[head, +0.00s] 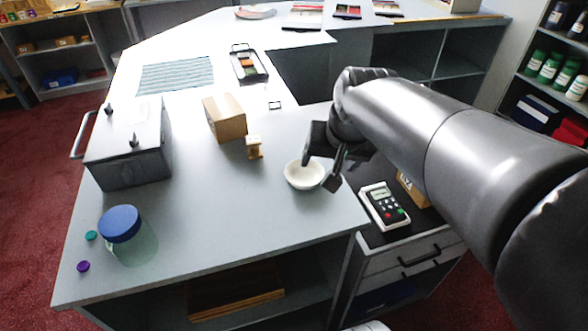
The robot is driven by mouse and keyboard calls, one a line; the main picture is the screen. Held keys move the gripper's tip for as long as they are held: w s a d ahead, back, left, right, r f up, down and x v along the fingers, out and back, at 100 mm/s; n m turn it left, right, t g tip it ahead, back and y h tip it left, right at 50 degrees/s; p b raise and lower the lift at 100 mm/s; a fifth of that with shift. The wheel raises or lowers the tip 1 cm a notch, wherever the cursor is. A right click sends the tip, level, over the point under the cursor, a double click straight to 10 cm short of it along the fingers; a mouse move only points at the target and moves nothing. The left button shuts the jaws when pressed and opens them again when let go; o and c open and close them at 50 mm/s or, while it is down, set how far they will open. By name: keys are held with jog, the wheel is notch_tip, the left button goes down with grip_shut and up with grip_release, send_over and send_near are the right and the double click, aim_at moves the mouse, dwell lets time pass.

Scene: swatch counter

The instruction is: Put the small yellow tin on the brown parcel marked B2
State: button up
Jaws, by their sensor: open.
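I cannot make out a small yellow tin in the head view. My gripper (320,170) is open over the right side of a white bowl (296,183) and hides part of it. I see nothing between the fingers. One brown parcel (228,119) stands on the grey counter left of the bowl, with no mark readable on its visible faces. Another brown parcel (412,194) is at the right, mostly hidden behind my arm. It has dark lettering that I cannot read for sure.
A small tan spool-like object (254,148) stands near the left parcel. A dark grey box (130,150), a blue-lidded jar (121,225) and two small caps are at the left. A keypad device (384,206) lies by the right parcel. The front middle of the counter (230,215) is clear.

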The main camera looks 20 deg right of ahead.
jog(key=s+a+f+n, duration=0.1)
jog(key=s+a+n, duration=0.3)
jog(key=s+a, duration=0.3)
jog(key=shift+s+t, duration=0.3)
jog(key=shift+s, duration=0.2)
